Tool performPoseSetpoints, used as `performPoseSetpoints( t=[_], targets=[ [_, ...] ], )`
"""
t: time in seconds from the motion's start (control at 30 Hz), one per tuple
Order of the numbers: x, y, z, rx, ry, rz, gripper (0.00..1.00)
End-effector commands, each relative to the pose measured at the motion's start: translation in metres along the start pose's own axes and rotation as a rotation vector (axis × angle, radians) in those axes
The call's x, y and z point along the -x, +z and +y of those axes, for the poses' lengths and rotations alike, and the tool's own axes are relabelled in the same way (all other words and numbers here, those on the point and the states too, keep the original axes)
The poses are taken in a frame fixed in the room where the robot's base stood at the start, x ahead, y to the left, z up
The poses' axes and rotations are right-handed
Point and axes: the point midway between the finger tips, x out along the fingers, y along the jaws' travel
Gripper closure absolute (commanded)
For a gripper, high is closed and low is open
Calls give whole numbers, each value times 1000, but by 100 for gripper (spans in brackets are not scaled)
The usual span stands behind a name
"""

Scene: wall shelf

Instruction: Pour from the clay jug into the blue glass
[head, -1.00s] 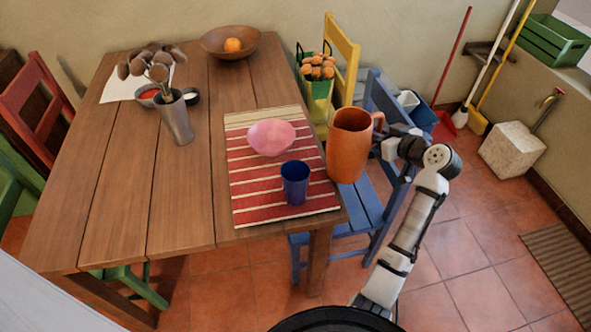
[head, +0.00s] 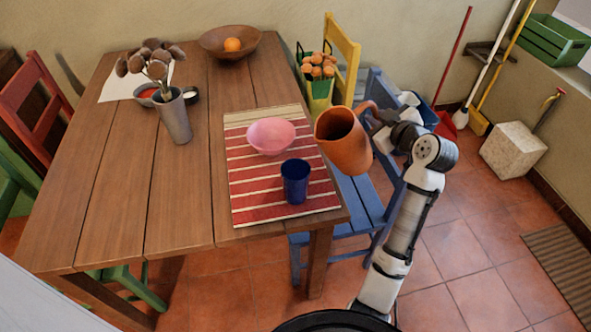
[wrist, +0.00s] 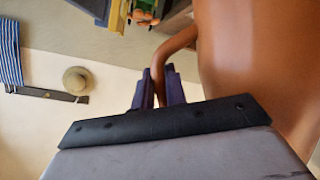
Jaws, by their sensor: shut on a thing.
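The clay jug (head: 345,142) is held in the air at the right edge of the table, tilted with its mouth toward the left. My gripper (head: 377,118) is shut on the jug's handle on its right side. In the wrist view my gripper's fingers (wrist: 158,95) close around the handle (wrist: 172,45), and the jug's body (wrist: 255,60) fills the right. The blue glass (head: 295,183) stands upright on the striped mat (head: 262,205), to the lower left of the jug and apart from it. The jug's contents cannot be seen.
A pink bowl (head: 271,136) stands on the mat behind the glass. A metal vase (head: 175,118) of dried flowers and a wooden bowl (head: 230,42) with an orange are farther off. A blue chair (head: 362,205) is below the jug. The table's left front is clear.

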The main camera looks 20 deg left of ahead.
Motion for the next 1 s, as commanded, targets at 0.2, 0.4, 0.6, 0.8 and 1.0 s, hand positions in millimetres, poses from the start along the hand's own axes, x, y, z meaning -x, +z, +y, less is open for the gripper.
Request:
performPoseSetpoints(
  t=[0.2,0.4,0.6,0.8,1.0],
  targets=[
    [5,-13,-6,104,46,7,100],
    [8,-22,-11,198,83,7,100],
    [12,-29,-14,291,122,9,100],
    [15,-38,-12,331,137,9,100],
    [16,-40,-12,349,145,9,100]
  ],
)
